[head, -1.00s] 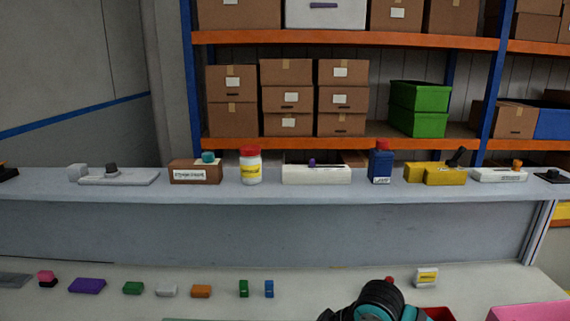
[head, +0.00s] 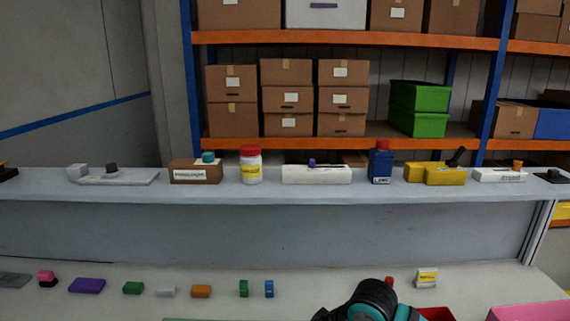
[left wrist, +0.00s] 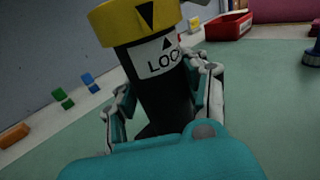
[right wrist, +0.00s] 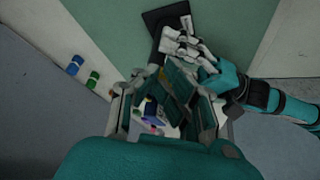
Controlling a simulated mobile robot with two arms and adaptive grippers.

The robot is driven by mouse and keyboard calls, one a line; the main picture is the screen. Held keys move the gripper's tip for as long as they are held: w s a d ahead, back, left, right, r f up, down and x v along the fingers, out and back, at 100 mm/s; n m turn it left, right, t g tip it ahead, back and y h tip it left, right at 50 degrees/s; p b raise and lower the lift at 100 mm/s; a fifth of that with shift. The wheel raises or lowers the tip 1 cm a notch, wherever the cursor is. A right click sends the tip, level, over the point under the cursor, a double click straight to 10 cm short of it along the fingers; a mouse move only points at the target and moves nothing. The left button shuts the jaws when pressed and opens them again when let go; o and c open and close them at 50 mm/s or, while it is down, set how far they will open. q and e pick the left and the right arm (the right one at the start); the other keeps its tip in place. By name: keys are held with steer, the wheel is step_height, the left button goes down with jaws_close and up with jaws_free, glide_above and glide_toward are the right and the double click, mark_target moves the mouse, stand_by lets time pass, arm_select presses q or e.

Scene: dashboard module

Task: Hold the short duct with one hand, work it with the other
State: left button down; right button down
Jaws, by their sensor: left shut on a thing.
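The short duct shows in the left wrist view as a black cylinder (left wrist: 162,92) with a yellow collar (left wrist: 135,20) marked by a black arrow and a white label reading "LOC", the rest cut off. My left gripper (left wrist: 165,95) is shut on its black body, a finger on each side. In the right wrist view my left gripper's white and teal fingers (right wrist: 185,45) show near the top, against a dark piece (right wrist: 165,20) that may be the duct. My right gripper (right wrist: 170,85) appears open and empty, apart from the left one.
Several small coloured blocks (head: 133,288) stand in a row on the pale bench. A grey ledge (head: 215,190) behind carries boxes, a jar (head: 251,165) and switch-like pieces. A red bin (left wrist: 228,25) stands beyond the duct.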

arm_select(q)
steer(key=shift+s+d, duration=0.1)
steer(key=shift+d, duration=0.1)
arm_select(e)
steer(key=shift+s+a, duration=0.3)
arm_select(q)
steer(key=shift+d, duration=0.15)
steer(key=shift+s, duration=0.1)
arm_select(e)
steer(key=shift+s+a, duration=0.35)
steer(key=shift+s, duration=0.2)
steer(key=shift+s+d, duration=0.15)
steer(key=shift+d, duration=0.1)
arm_select(q)
steer(key=shift+w+a, duration=0.2)
steer(key=shift+a, duration=0.1)
arm_select(e)
step_height(320, 180, up, 6)
steer(key=shift+d, duration=0.25)
arm_select(q)
steer(key=c, duration=0.6)
jaws_free()
